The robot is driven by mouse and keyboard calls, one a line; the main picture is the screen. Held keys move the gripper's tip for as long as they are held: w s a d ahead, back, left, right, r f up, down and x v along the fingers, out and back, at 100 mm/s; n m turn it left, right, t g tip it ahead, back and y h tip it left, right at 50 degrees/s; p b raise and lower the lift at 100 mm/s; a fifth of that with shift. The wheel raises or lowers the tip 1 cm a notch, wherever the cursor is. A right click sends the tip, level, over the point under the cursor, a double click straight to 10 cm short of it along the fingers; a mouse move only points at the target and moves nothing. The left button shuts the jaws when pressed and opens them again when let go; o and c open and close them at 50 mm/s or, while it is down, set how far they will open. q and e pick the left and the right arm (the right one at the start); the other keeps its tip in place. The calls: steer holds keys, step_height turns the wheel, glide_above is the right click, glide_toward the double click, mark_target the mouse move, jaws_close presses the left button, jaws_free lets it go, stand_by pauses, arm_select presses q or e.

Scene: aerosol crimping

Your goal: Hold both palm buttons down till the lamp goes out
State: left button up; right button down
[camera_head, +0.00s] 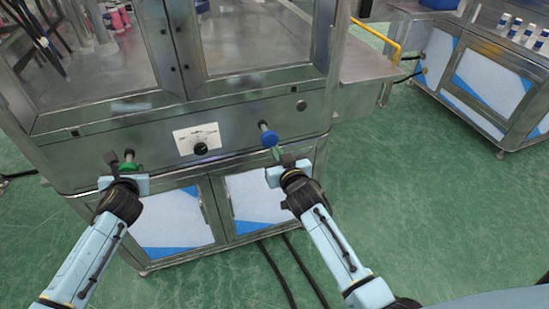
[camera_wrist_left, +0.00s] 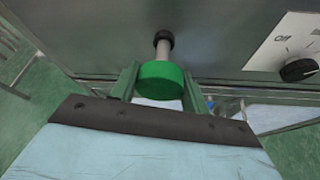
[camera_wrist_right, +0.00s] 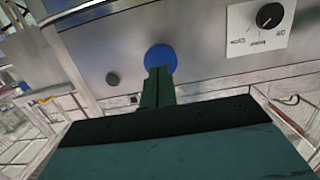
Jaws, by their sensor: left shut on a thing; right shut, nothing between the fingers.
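A green palm button (camera_head: 128,166) on a grey stem sticks out of the left of the steel machine's front panel. My left gripper (camera_head: 121,164) has its fingers on either side of this button; the left wrist view shows the green head (camera_wrist_left: 160,82) between them. A blue palm button (camera_head: 269,138) sticks out to the right. My right gripper (camera_head: 277,155) is shut and empty, its fingertips just at the blue head, which also shows in the right wrist view (camera_wrist_right: 160,56). I cannot tell whether they touch. I cannot make out a lit lamp.
A dial (camera_head: 200,148) on a white plate sits between the buttons. A dark round knob (camera_head: 301,105) is at the panel's upper right. Cabinet doors (camera_head: 258,196) lie below, with black cables (camera_head: 288,270) on the green floor. Another bench (camera_head: 470,80) stands at right.

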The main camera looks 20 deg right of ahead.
mark_target(271, 140)
steer(key=shift+w, duration=1.55)
stand_by(0.4)
arm_select(q)
steer(key=shift+w+r, duration=0.1)
steer(key=shift+w, duration=0.45)
arm_select(e)
steer(key=shift+w+r, duration=0.1)
steer(key=shift+w, duration=0.4)
arm_select(q)
steer(key=shift+w+r, duration=0.15)
steer(key=shift+r, duration=0.25)
arm_select(e)
steer(key=shift+w+r, duration=0.1)
steer(key=shift+r, duration=0.2)
stand_by(1.0)
stand_by(1.0)
arm_select(q)
steer(key=shift+w+f, duration=0.1)
steer(key=shift+f, duration=0.05)
arm_select(e)
steer(key=shift+s+f, duration=0.15)
steer(key=shift+s, duration=0.35)
steer(key=shift+s+f, duration=0.2)
steer(key=shift+s, duration=1.8)
